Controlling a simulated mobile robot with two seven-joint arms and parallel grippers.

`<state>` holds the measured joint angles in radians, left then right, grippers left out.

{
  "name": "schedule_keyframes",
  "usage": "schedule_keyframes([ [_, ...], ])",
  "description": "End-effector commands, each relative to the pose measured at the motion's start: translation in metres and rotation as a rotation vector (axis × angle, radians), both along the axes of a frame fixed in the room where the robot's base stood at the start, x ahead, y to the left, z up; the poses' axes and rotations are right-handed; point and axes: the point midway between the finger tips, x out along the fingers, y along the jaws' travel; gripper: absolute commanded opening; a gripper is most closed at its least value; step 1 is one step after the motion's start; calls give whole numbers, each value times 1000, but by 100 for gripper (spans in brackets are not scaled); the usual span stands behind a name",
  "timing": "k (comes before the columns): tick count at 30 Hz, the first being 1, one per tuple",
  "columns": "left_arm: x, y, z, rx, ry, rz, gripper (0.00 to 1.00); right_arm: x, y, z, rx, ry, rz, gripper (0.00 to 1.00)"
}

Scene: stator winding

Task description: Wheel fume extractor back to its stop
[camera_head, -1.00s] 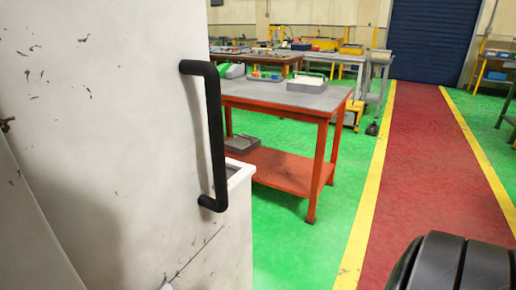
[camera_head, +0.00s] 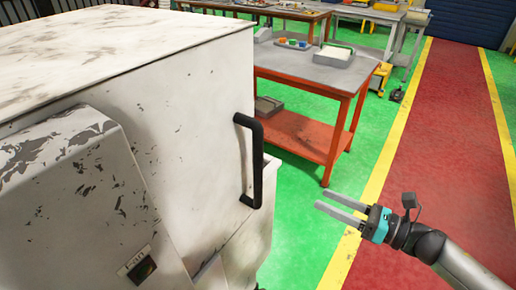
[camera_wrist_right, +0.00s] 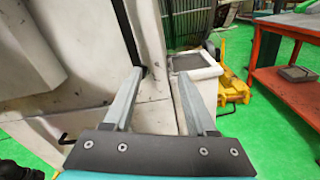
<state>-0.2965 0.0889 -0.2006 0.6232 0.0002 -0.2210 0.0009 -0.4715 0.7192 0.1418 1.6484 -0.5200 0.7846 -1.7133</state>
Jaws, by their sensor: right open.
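The fume extractor is a large white, scuffed cabinet (camera_head: 190,100) filling the left of the head view. A black bar handle (camera_head: 257,165) stands upright on its right-hand side. My right gripper (camera_head: 322,199) is open and empty, to the right of the handle and apart from it, its fingers pointing left towards the cabinet. In the right wrist view, the open fingers (camera_wrist_right: 160,74) lie in front of the white cabinet (camera_wrist_right: 85,55), with a dark vertical bar, probably the handle, above the left fingertip. My left gripper is out of view.
A red-framed table (camera_head: 335,85) with a grey top stands behind the cabinet. An open-topped white box (camera_wrist_right: 197,66) adjoins the cabinet. The red walkway (camera_head: 450,130) with yellow edges is clear on the right, apart from my right arm.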

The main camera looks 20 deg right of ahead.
Motion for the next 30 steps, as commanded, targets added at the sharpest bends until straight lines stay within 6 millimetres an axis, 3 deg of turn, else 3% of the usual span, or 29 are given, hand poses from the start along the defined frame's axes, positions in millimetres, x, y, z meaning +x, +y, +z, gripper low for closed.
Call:
schedule_keyframes([
  [1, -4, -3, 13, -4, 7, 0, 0, -5, 9, 25, -65, -66, 60, 57],
  [6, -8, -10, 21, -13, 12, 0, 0, -15, 27, 55, -183, -202, 168, 57],
  [11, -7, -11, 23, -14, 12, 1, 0, -10, 36, 59, -200, -228, 183, 57],
  [30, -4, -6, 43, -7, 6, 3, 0, 55, 110, 59, -195, -223, 179, 57],
])
